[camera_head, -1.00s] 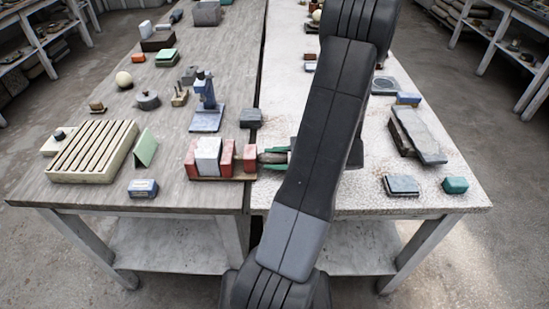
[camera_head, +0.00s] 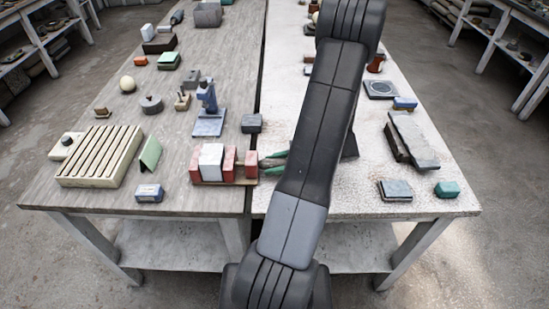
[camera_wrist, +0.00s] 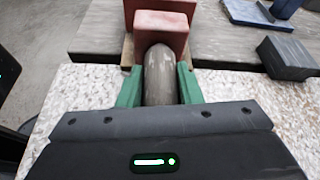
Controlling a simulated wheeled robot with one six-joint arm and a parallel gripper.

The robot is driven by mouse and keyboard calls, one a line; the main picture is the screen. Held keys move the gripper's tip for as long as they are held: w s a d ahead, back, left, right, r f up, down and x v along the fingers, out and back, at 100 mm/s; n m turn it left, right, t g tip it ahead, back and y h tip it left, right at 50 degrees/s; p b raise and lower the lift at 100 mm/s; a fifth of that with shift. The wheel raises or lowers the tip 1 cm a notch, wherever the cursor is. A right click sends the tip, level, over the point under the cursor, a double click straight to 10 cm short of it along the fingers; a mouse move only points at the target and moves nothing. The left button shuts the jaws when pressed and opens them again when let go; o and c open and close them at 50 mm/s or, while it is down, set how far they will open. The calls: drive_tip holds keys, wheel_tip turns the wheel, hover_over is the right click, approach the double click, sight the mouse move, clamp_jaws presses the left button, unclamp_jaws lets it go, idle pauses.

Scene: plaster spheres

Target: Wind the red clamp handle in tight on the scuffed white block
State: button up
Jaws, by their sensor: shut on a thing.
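The red clamp (camera_head: 229,165) stands near the front edge of the left table. The white block (camera_head: 211,160) sits between its red jaws; the right jaw looks close against it, but I cannot tell whether they touch. Another red upright piece (camera_head: 251,164) stands at the clamp's right end. In the wrist view, a grey-brown rounded handle (camera_wrist: 159,80) points from the red end piece (camera_wrist: 160,28) towards me. My gripper (camera_wrist: 158,88) has its green fingers shut on the handle, one on each side. In the head view, my gripper (camera_head: 273,160) shows partly; my arm hides the rest.
A dark block (camera_head: 251,123) lies behind the clamp, and a blue stand (camera_head: 208,122) is behind and left. A slatted cream tray (camera_head: 99,160) and a green wedge (camera_head: 150,152) lie to the left. Grey slabs (camera_head: 413,142) lie on the right table.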

drive_tip(key=m+g+p, duration=0.2)
drive_tip(key=m+p, duration=0.1)
drive_tip(key=shift+r, duration=0.15)
drive_tip(key=shift+w+m+g+y+p, duration=0.1)
drive_tip(key=shift+m+g+y+p, duration=0.2)
drive_tip(key=shift+m+g+p, duration=1.25)
drive_tip(key=shift+m+t+b, duration=0.25)
drive_tip(key=shift+m+b, duration=0.2)
drive_tip(key=shift+b, duration=0.15)
drive_tip(key=o, duration=1)
drive_tip(key=b+v, duration=0.1)
drive_tip(key=v, duration=0.3)
drive_tip(key=b+v, duration=0.1)
drive_tip(key=v, duration=0.3)
drive_tip(key=b+v, duration=0.1)
drive_tip(key=v, duration=0.3)
drive_tip(key=shift+w+d, duration=0.1)
drive_tip(key=shift+d, duration=0.3)
drive_tip(key=shift+w+d, duration=0.1)
drive_tip(key=shift+d, duration=0.4)
drive_tip(key=shift+c, duration=0.2)
